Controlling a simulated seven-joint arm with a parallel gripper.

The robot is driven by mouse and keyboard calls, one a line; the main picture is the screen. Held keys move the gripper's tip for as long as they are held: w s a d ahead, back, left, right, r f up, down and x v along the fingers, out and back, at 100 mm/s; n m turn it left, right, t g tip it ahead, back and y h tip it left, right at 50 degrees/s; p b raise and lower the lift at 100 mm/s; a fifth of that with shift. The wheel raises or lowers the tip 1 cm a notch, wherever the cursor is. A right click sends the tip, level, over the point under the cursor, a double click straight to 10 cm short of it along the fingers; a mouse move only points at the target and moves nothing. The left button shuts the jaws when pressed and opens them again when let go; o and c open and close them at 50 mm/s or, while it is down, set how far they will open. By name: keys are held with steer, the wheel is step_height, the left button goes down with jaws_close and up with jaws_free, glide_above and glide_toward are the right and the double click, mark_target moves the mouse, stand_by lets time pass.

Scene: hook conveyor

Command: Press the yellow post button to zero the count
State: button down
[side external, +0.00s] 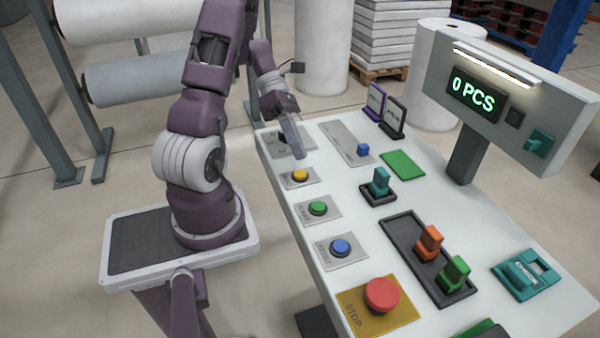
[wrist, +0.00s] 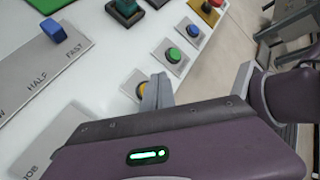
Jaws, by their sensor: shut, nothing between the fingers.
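The yellow button (side external: 300,175) sits on a small grey plate near the console's left edge, first in a row with a green and a blue button. In the wrist view the yellow button (wrist: 141,91) is partly hidden by my fingers. My gripper (side external: 299,154) is shut and empty, its fingertips close to the yellow button and on its far side in the side view. In the wrist view the shut fingers (wrist: 158,90) overlap the button's edge; I cannot tell whether they touch it. The count display (side external: 473,95) reads "0 PCS".
The green button (side external: 318,208), blue button (side external: 340,247) and red STOP button (side external: 382,294) line the near side. A blue slider (side external: 363,149), a teal block (side external: 380,181) and a dark tray (side external: 400,240) with orange and green pieces stand further right.

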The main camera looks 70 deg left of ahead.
steer(key=shift+r, duration=1.15)
steer(key=s+d+r+m+t+y, duration=0.1)
steer(key=s+d+r+m+y, duration=0.2)
steer(key=d+r+m, duration=0.4)
steer(key=s+d+r+m+t+y, duration=0.2)
steer(key=s+d+r+m+y, duration=0.2)
steer(key=d+m, duration=0.8)
step_height(320, 180, up, 4)
steer(key=m+y, duration=0.2)
steer(key=m, duration=0.8)
steer(key=shift+t, duration=0.3)
